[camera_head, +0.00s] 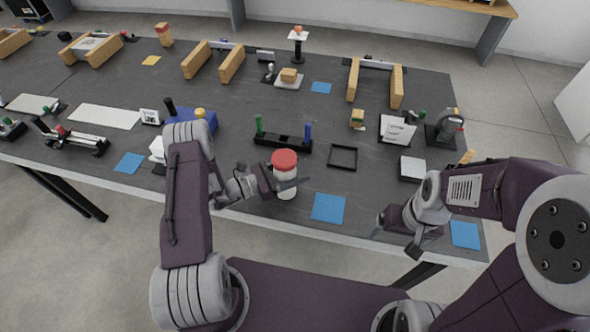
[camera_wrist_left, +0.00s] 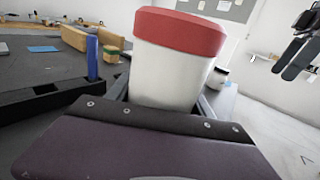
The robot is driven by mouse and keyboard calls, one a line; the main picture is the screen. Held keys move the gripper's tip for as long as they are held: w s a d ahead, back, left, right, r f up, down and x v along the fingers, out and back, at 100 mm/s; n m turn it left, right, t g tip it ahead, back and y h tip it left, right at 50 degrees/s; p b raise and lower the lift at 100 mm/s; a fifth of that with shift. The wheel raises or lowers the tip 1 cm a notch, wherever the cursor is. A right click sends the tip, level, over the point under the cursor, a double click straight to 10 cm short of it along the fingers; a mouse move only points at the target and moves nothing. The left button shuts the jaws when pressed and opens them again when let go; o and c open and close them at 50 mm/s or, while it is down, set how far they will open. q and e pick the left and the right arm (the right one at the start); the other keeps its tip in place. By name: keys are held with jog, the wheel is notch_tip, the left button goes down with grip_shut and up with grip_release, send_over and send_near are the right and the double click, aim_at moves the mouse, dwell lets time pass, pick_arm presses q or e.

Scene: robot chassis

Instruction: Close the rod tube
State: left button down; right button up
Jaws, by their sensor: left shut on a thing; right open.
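A white rod tube (camera_head: 287,184) with a red cap (camera_head: 285,159) stands upright near the table's front edge in the head view. My left gripper (camera_head: 284,187) is shut on the tube below its cap. In the left wrist view the tube's white body (camera_wrist_left: 172,72) rises between the fingers, with the red cap (camera_wrist_left: 180,30) on top of it. I cannot tell how tightly the cap sits. The tube's lower part is hidden in the wrist view. My right gripper (camera_head: 396,230) is open and empty near the front edge at the right, apart from the tube.
A black holder (camera_head: 283,143) with a green and a blue post stands just behind the tube. A blue square (camera_head: 328,208) lies to its right, and a black square frame (camera_head: 343,157) lies farther back. Many other fixtures fill the table's back and left.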

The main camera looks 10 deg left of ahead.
pick_arm(q)
jog(key=shift+f, duration=0.15)
jog(key=shift+c, duration=2)
grip_release()
jog(key=shift+r, duration=0.35)
jog(key=b+v, duration=0.1)
jog(key=v, duration=1.1)
jog(key=shift+f, duration=0.2)
